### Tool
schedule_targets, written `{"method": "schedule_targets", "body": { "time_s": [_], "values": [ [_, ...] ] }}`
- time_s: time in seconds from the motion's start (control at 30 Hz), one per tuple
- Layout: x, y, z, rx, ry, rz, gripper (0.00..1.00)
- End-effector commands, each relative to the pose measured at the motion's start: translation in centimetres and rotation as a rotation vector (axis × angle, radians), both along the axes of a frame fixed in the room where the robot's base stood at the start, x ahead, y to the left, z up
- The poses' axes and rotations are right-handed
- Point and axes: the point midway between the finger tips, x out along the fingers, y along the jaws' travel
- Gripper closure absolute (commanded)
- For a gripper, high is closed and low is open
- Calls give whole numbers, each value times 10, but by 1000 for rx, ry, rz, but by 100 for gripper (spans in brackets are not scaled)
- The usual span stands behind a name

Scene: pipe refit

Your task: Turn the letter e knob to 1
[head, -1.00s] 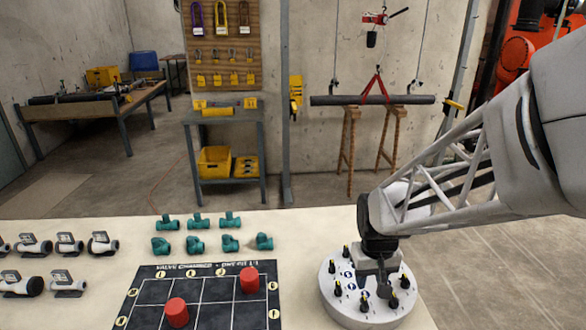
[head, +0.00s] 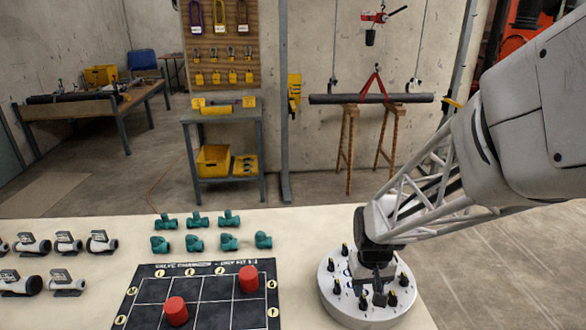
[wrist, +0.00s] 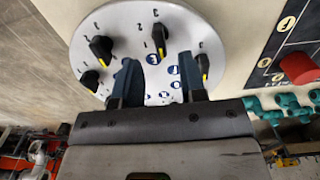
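The round white dial plate (head: 336,306) sits at the table's right front and carries several black knobs with yellow pointers. It also shows in the wrist view (wrist: 115,25). My gripper (head: 378,294) is over the plate. In the wrist view my gripper (wrist: 160,78) points at the plate with its two blue fingers apart and no knob between them. One knob (wrist: 158,38) is just beyond the fingers, and another knob (wrist: 202,64) is close beside the right finger. Blue letter discs (wrist: 153,59) are too small to read, so I cannot tell which knob is e.
A black grid board (head: 215,310) with two red cylinders (head: 176,311) lies left of the plate. Several green pipe fittings (head: 195,243) stand behind it. White valve pieces (head: 68,242) stand at the far left. Bare table lies between the board and the plate.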

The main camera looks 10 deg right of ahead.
Motion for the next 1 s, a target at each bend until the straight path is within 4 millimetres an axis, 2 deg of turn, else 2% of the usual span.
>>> {"method": "schedule_targets", "body": {
  "time_s": [0.2,0.4,0.8,1.0],
  "values": [
    [-1,0,-27,0,3,0,62],
    [0,0,-43,0,2,0,62],
    [0,0,-47,0,1,0,62],
    [0,0,-47,0,1,0,92]
  ]
}}
